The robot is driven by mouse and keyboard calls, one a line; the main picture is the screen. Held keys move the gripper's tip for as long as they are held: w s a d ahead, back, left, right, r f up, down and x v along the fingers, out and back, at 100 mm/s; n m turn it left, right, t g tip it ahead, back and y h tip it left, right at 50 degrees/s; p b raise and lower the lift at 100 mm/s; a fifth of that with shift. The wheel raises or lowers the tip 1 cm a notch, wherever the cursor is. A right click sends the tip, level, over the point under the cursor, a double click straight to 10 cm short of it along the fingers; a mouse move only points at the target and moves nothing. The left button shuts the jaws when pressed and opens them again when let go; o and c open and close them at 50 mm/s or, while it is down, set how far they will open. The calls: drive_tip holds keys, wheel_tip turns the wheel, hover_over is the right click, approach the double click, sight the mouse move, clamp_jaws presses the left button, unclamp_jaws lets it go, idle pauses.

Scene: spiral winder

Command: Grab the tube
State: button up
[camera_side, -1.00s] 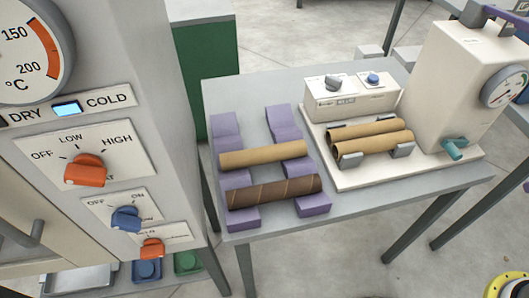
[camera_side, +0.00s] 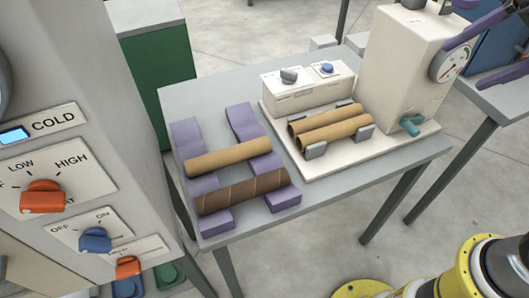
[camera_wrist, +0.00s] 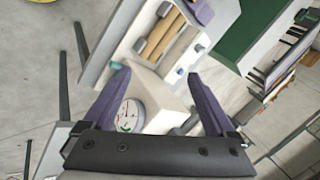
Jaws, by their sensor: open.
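A tan tube (camera_side: 228,156) and a dark brown tube (camera_side: 243,191) lie side by side across purple V-notched rests (camera_side: 187,133) on the left of the grey table. Two more tan tubes, a rear one (camera_side: 325,119) and a front one (camera_side: 337,132), lie between grey holders on the white machine's base. Tubes also show in the wrist view (camera_wrist: 163,32), partly cut off by the frame edge. My gripper (camera_wrist: 158,80) has its two purple fingers wide apart with nothing between them. In the side view its purple fingers show at the right edge, near the gauge, apart from all tubes.
The white machine (camera_side: 405,65) with a round gauge (camera_side: 447,64) and teal knob (camera_side: 410,125) stands beside my gripper. A low control box (camera_side: 305,90) is behind the tubes. A grey cabinet (camera_side: 80,100) with knobs fills the left. The table's front strip (camera_side: 345,190) is clear.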

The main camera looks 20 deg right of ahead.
drive_tip(key=w+a+r+m+y, duration=0.1)
drive_tip(key=w+a+r+m, duration=0.2)
drive_tip(key=w, duration=0.4)
drive_tip(key=m+g+y, duration=0.1)
drive_tip(key=m+g, duration=0.3)
drive_tip(key=g, duration=0.2)
hover_over(241, 146)
drive_tip(key=d, duration=0.2)
wheel_tip(241, 146, down, 31)
drive_tip(key=shift+a+f, duration=0.1)
drive_tip(key=shift+y, duration=0.3)
drive_tip(key=shift+x, duration=3.1)
drive_tip(key=shift+s, duration=0.15)
clamp_jaws()
